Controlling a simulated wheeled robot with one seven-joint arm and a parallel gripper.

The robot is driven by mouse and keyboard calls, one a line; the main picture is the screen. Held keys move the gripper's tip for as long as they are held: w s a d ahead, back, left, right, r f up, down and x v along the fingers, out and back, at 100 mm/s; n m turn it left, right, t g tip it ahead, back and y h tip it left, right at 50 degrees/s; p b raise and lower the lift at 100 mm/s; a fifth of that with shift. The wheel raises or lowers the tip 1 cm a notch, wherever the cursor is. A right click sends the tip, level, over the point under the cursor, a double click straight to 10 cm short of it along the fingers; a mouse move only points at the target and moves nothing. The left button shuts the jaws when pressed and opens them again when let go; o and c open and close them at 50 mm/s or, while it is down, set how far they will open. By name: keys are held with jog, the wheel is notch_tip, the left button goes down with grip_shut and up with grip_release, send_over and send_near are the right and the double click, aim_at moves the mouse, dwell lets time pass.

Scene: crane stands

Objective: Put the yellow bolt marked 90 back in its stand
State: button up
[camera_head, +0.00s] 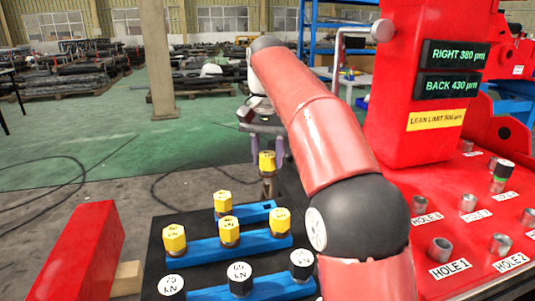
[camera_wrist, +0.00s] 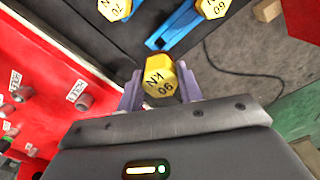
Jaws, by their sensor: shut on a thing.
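My gripper (camera_head: 267,150) is shut on the yellow bolt marked 90 (camera_head: 267,163). In the wrist view the bolt's hexagonal head (camera_wrist: 160,82), with "90" on it, sits between the two purple fingers (camera_wrist: 159,90). In the head view the bolt is upright, its metal shank pointing down near the right end of the rearmost blue stand (camera_head: 257,209). I cannot tell whether the tip touches the stand. Another yellow bolt (camera_head: 222,202) stands at that stand's left part.
A middle blue rail (camera_head: 205,246) holds several yellow bolts, and a front rail (camera_head: 270,287) holds black, white-topped ones. My arm hides their right side. A red block (camera_head: 80,255) lies left; a red machine with labelled holes (camera_head: 450,269) stands right.

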aim_at(268, 177)
jog(key=shift+f+b, duration=1.75)
jog(key=shift+f, duration=0.95)
jog(key=shift+f, duration=0.15)
jog(key=shift+f+b, duration=0.95)
jog(key=shift+f, duration=0.55)
jog(key=o, duration=1.1)
notch_tip(268, 177, up, 5)
jog(key=p, duration=0.6)
jog(key=shift+r, duration=0.1)
